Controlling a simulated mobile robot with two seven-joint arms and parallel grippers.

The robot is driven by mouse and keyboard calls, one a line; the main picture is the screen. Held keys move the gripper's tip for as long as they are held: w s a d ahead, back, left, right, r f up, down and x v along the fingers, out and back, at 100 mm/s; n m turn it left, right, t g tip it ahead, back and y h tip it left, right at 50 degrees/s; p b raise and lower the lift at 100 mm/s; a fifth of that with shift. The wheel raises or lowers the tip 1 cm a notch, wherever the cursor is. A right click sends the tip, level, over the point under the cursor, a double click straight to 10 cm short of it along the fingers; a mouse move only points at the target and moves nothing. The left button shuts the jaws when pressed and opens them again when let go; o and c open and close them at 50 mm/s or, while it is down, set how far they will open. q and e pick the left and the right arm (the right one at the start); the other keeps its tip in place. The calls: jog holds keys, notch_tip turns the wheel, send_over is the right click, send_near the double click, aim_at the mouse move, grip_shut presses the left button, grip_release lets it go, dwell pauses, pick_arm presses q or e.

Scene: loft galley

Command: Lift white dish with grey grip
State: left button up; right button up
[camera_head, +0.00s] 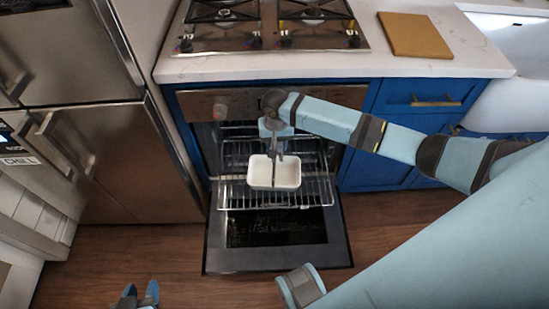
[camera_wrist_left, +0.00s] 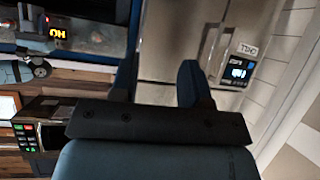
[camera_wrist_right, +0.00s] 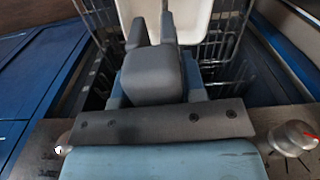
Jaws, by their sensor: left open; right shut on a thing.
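The white dish (camera_head: 288,175) is at the open oven, over the pulled-out wire rack; I cannot tell whether it touches the rack. My right gripper (camera_head: 275,158) reaches down to it from above and is shut on it near its middle. The grey grip itself is hard to make out behind the fingers. In the right wrist view the dish (camera_wrist_right: 190,20) shows at the top edge, beyond the fingers (camera_wrist_right: 152,30). My left gripper (camera_head: 138,294) is open and empty, low at the left in the head view, well away from the dish; its fingers (camera_wrist_left: 157,80) also show in the left wrist view.
The oven door (camera_head: 275,240) is folded down below the wire rack (camera_head: 312,194). The counter and gas hob (camera_head: 268,25) are above, with a cutting board (camera_head: 414,35) to the right. A steel fridge (camera_head: 130,150) stands close at left. The floor in front is clear.

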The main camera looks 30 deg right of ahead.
jog(key=m+b, duration=0.1)
jog(key=b, duration=0.3)
send_near(274, 170)
jog(key=w+d, duration=0.2)
jog(key=shift+w+a+m+b, duration=0.1)
jog(key=shift+w+m+b, duration=0.35)
jog(key=shift+w, duration=0.1)
pick_arm(q)
notch_tip(274, 170, down, 6)
jog(key=d+r+b, duration=0.1)
jog(key=b, duration=0.3)
pick_arm(e)
notch_tip(274, 170, down, 3)
jog(key=shift+r, duration=0.1)
jog(key=shift+f+b, duration=0.35)
jog(key=shift+f, duration=0.1)
jog(key=shift+f+b, duration=0.5)
jog(key=shift+b, duration=0.3)
pick_arm(q)
jog(key=r+t, duration=0.1)
jog(key=w+d+r+h, duration=0.1)
jog(key=w+d+r+t+h, duration=0.1)
jog(key=shift+w+r+t, duration=0.1)
jog(key=shift+r+t, duration=0.2)
jog(key=shift+r, duration=0.1)
jog(key=shift+r, duration=0.1)
